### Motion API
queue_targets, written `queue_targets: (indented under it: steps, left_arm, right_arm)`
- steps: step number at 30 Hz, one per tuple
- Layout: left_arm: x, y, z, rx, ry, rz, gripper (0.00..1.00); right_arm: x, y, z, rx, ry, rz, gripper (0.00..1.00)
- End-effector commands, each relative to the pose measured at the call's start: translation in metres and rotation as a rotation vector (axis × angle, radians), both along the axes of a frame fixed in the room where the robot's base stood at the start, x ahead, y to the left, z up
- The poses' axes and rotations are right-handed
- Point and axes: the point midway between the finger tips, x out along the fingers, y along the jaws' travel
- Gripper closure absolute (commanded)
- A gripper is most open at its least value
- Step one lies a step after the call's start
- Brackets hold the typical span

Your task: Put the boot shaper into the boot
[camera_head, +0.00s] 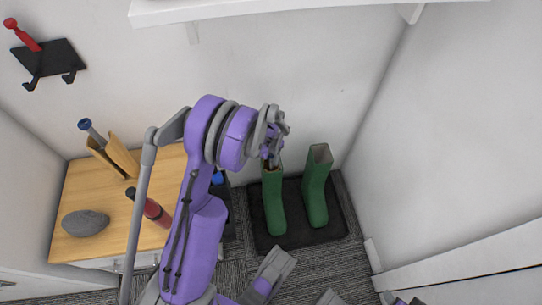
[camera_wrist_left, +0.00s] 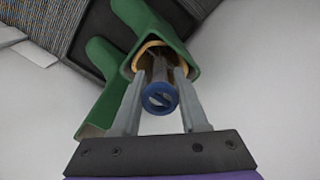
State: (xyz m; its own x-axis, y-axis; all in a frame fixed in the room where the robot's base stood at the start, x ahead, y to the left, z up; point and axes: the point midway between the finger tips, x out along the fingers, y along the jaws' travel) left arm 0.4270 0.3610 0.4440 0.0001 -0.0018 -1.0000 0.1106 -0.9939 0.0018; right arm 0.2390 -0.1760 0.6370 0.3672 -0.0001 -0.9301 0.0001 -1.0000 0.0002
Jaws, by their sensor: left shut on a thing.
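Two green boots stand upright on a black tray (camera_head: 332,222), a left boot (camera_head: 274,205) and a right boot (camera_head: 315,190). My left gripper (camera_head: 272,152) is above the left boot's opening, its fingers pointing down. In the left wrist view my left gripper (camera_wrist_left: 157,88) is shut on a boot shaper with a blue ring end (camera_wrist_left: 159,99). The shaper's tan part (camera_wrist_left: 150,50) is inside the opening of one boot (camera_wrist_left: 165,28); its depth is hidden. The other boot (camera_wrist_left: 103,85) shows empty-looking beside it. A second tan shaper with blue end (camera_head: 120,155) is on the wooden table.
The wooden table (camera_head: 85,190) at left bears a grey stone (camera_head: 85,222) and a red bottle-like thing (camera_head: 155,211). A black wall rack (camera_head: 48,60) holds a red tool. A white shelf (camera_head: 290,8) is overhead; walls stand close behind and to the right.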

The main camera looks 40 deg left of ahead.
Motion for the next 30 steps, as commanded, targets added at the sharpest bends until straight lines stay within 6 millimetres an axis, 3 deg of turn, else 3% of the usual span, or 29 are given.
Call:
queue_targets:
  steps: [5, 6, 12, 23, 30]
  left_arm:
    - [0.0, 0.0, 0.0, 0.0, 0.0, 0.0, 1.0]
    - [0.0, 0.0, 0.0, 0.0, 0.0, 0.0, 0.55]
    - [0.0, 0.0, 0.0, 0.0, 0.0, 0.0, 0.22]
    - [0.0, 0.0, 0.006, 0.0, 0.0, 0.0, 0.22]
    - [0.0, 0.0, 0.049, 0.0, 0.0, 0.001, 0.22]
  right_arm:
    - [0.0, 0.0, 0.0, 0.0, 0.0, 0.0, 0.43]
    - [0.0, 0.0, 0.0, 0.0, 0.0, 0.0, 0.43]
    - [0.0, 0.0, 0.0, 0.0, 0.0, 0.0, 0.43]
    - [0.0, 0.0, 0.001, 0.0, 0.0, 0.0, 0.43]
    - [-0.002, 0.0, 0.012, 0.0, 0.001, 0.0, 0.43]
